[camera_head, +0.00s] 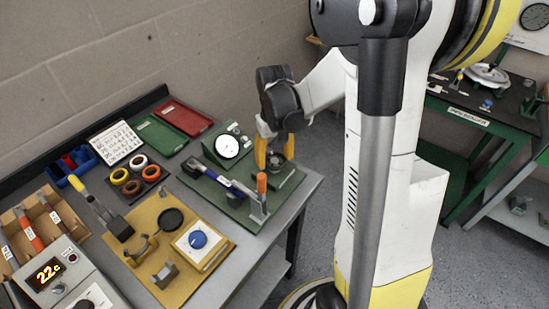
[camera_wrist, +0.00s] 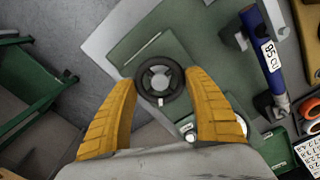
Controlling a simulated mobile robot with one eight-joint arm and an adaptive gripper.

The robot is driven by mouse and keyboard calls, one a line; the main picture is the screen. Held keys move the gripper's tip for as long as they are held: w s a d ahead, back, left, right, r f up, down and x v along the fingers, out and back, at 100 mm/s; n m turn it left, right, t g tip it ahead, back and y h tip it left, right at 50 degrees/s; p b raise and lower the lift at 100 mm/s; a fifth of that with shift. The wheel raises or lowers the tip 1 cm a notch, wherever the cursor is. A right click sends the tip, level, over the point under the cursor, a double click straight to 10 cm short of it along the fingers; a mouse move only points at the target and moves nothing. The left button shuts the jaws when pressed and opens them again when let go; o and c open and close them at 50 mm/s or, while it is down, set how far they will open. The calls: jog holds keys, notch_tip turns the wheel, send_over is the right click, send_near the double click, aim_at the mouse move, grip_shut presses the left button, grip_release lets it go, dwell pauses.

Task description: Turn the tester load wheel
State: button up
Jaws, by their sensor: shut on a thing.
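The tester load wheel (camera_wrist: 160,78) is a small dark round handwheel with spokes and a pale mark on its rim, above the green tester base (camera_wrist: 200,50). My gripper (camera_wrist: 160,77) has yellow fingers on either side of the wheel and is shut on its rim. In the head view my gripper (camera_head: 270,150) points down at the back right of the bench. The wheel is partly hidden there by the fingers. The tester's round white gauge (camera_head: 228,146) faces forward, left of my gripper. Its reading is too small to tell.
Left are a yellow fixture plate (camera_head: 150,218), coloured rings (camera_head: 132,187), green and red trays (camera_head: 185,117) and a display reading 22 (camera_head: 47,273). The wall is behind.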

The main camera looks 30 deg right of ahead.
aim_at(275, 159)
jog(key=m, duration=1.4)
jog(key=shift+b, duration=0.3)
jog(key=shift+m, duration=0.3)
jog(key=o, duration=1.2)
notch_tip(275, 159, up, 12)
dwell(0.9)
